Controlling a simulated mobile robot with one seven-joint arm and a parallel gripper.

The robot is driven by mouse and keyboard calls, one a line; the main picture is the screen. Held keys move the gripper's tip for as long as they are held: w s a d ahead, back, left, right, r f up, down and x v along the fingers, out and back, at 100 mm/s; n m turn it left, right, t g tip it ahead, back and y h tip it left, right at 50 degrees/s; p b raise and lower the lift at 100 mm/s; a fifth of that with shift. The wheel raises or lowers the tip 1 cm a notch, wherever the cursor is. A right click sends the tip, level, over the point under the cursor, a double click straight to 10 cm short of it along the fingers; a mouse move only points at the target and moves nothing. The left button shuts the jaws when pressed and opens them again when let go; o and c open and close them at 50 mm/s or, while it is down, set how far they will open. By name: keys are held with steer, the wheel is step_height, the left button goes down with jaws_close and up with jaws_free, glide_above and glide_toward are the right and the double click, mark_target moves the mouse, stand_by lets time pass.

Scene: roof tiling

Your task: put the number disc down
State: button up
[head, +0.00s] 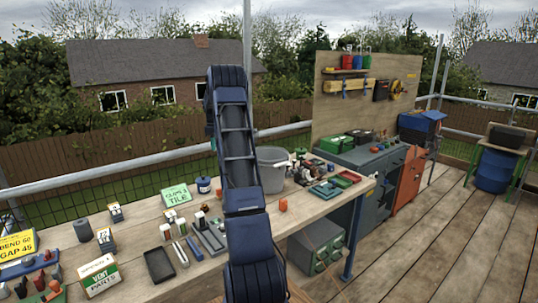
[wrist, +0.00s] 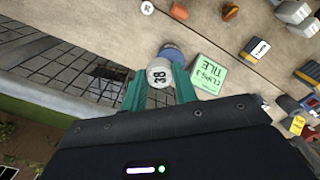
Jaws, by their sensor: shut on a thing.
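The number disc (wrist: 159,72), pale grey with a dark "38", shows in the wrist view between the two green fingers of my gripper (wrist: 160,80). My gripper is shut on it. A round blue tin (wrist: 172,52) lies partly behind the disc in that view; I cannot tell the gap between them. A blue tin (head: 203,185) also stands on the bench in the head view. In the head view my arm hides most of the gripper and the disc.
A green "CLIPS & TILE" card (wrist: 209,73) is close beside the gripper; it also shows in the head view (head: 176,195). A small white numbered disc (wrist: 147,8) lies on the bench. A grey bucket (head: 271,168) stands beyond my arm. Tools and boxes crowd the bench's front.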

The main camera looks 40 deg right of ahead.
steer(key=s+d+m, duration=0.3)
steer(key=s+d, duration=0.2)
steer(key=d, duration=0.7)
steer(key=s+d+m, duration=0.3)
steer(key=s+d, duration=0.3)
steer(key=d, duration=0.7)
steer(key=f, duration=2.5)
steer(key=shift+w+a, duration=0.2)
steer(key=shift+f, duration=0.15)
steer(key=o, duration=0.9)
steer(key=shift+o, duration=0.2)
step_height(320, 180, up, 12)
steer(key=shift+r, duration=0.2)
